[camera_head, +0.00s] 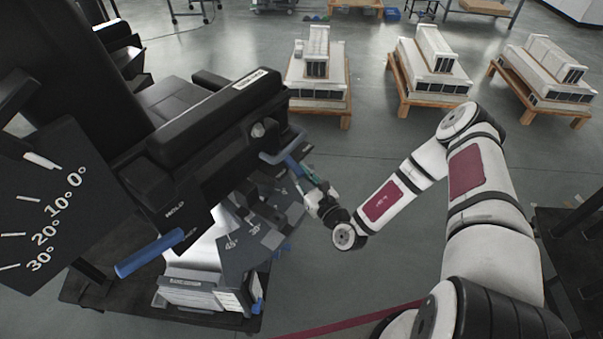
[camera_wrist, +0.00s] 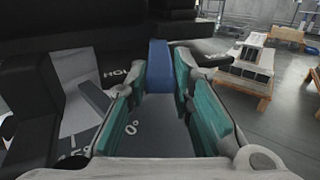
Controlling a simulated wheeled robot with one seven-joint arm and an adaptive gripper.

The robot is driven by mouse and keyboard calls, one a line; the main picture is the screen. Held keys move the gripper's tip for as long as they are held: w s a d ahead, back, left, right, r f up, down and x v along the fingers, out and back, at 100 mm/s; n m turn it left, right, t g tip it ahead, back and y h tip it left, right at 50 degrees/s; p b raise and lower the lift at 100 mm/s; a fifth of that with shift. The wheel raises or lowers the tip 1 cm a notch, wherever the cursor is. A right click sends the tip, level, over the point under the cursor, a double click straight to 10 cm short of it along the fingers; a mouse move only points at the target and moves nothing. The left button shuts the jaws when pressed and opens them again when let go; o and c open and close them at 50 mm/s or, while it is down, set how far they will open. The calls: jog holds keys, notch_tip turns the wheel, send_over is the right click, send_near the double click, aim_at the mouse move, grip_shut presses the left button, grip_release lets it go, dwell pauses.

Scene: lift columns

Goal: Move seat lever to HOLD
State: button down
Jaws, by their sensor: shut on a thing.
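The seat is a large black unit (camera_head: 200,125) at the left in the head view. A blue lever (camera_head: 291,162) sticks out from its right side. My gripper (camera_head: 305,174) is at the lever's outer end. In the wrist view the blue lever (camera_wrist: 158,65) stands between my teal finger pads, which are shut on it. A partly hidden label (camera_wrist: 117,75), seemingly HOLD, shows left of the lever. A second blue lever (camera_head: 150,254) sits at the seat's near end, below a HOLD label (camera_head: 175,210), with nothing holding it.
A black angle scale (camera_head: 45,205) stands at the far left. A grey plate with degree marks (camera_head: 250,240) lies below the seat, near my gripper. Wooden pallets with white stacked parts (camera_head: 430,65) stand at the back. The grey floor between (camera_head: 370,145) is clear.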

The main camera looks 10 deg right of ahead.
jog(key=c, duration=1.4)
grip_release()
jog(key=shift+a, duration=0.1)
jog(key=shift+s, duration=0.1)
jog(key=v, duration=1.2)
